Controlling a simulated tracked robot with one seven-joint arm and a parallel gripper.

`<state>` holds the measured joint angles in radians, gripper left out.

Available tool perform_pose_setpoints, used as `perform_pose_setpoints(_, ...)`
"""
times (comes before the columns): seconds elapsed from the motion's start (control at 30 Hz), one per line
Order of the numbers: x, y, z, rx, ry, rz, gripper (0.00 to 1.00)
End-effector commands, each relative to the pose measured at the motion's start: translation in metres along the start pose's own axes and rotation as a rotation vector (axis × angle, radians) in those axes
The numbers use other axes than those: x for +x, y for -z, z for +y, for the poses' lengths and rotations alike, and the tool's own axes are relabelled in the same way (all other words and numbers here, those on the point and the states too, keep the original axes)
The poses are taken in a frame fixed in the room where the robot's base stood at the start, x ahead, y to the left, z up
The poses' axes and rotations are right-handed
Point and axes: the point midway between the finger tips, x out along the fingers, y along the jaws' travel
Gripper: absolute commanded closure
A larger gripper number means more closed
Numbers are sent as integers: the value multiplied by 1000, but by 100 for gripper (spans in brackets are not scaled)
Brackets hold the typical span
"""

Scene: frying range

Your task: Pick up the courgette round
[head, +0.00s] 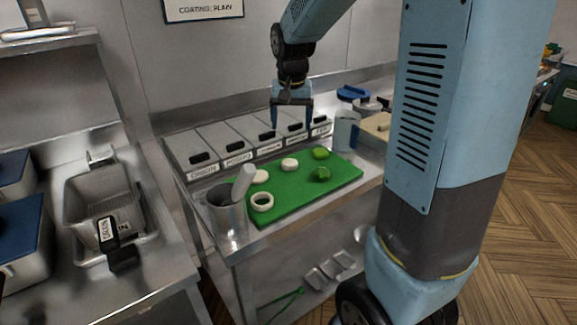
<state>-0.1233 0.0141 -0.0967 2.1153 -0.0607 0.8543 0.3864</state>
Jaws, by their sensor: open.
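A green board (300,192) lies on the steel counter with several small food pieces on it. A bright green round piece (320,153) lies near its back edge, and a darker green piece (322,174) lies in front of that. Two pale discs lie to the left, one near the middle (289,164) and one farther left (260,177). A pale ring (262,202) lies at the front left. At this size I cannot tell for sure which is the courgette round. My gripper (292,128) is open and empty, pointing down above the bins behind the board, touching no piece.
A row of lidded, labelled bins (229,138) stands behind the board. A steel pot (228,221) with a pale cylinder sticking out stands at the board's left end. A pale blue container (346,130) stands at the back right. A fryer basket (104,198) is on the left counter.

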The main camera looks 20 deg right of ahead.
Motion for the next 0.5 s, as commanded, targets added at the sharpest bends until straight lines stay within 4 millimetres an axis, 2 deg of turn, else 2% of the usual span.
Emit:
perform_pose_setpoints(0.1, 11, 8, -4, 11, -10, -12, 16)
perform_pose_setpoints(0.27, 24, 11, -6, 18, -14, -18, 16)
perform_pose_setpoints(0.5, 64, 10, -5, 18, -15, -19, 16)
